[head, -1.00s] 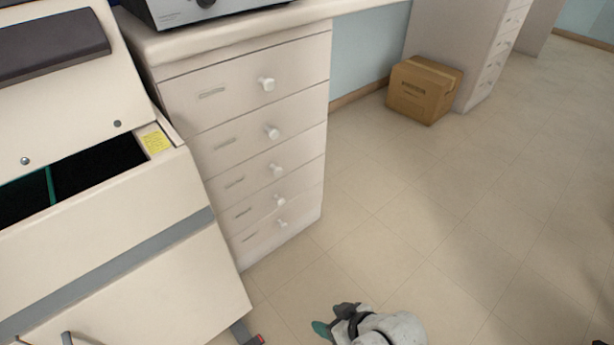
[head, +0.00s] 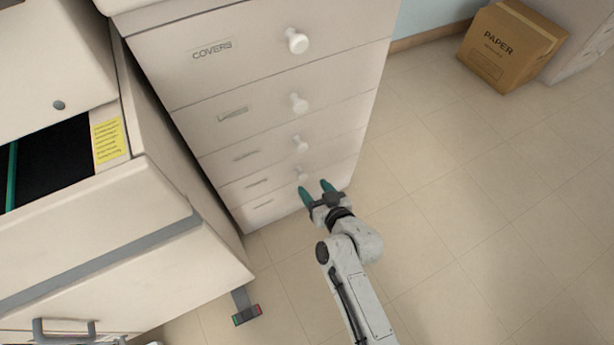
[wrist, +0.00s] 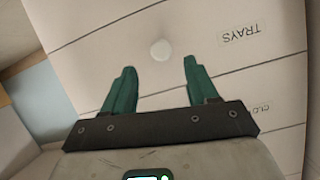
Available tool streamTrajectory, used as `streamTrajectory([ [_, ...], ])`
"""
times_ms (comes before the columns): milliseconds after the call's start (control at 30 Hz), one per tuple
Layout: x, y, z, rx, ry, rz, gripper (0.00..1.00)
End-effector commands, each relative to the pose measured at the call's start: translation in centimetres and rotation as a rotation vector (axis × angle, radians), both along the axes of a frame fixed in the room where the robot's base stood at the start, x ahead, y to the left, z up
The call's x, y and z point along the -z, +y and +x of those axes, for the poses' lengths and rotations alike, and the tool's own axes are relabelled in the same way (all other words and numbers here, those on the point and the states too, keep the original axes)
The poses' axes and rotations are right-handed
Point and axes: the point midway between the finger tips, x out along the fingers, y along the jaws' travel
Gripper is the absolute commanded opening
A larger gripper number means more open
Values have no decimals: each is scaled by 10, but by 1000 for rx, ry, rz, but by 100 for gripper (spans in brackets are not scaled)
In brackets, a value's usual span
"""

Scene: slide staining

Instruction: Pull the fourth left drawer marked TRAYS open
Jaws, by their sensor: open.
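The TRAYS drawer is the fourth down in the cream drawer stack; its front (head: 278,183) looks shut in the head view. In the wrist view its label (wrist: 242,33) reads TRAYS, and its round white knob (wrist: 160,50) sits just beyond the fingertips, centred between them. The knob also shows in the head view (head: 301,175). My gripper (head: 315,187) is open, with two teal fingers facing the drawer, and it holds nothing. In the wrist view the fingers (wrist: 159,63) stand on either side of the knob's line. I cannot tell whether they touch the drawer.
The COVERS drawer (head: 230,55) and others above are shut. A cream cabinet with an open dark bin (head: 50,165) stands close on the left, with a foot (head: 246,315) on the floor. A PAPER box (head: 512,45) is at the back right. The floor on the right is clear.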

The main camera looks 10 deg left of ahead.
Motion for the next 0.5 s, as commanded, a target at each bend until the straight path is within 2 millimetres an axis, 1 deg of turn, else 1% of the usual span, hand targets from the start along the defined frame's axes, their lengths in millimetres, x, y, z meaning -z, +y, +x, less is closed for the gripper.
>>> streamTrajectory([
  [33,5,6,8,-3,-2,-1,58],
  [200,15,21,29,-2,-2,-1,58],
  [400,22,31,44,-1,-2,-1,58],
  [500,24,33,46,-1,0,-1,58],
])
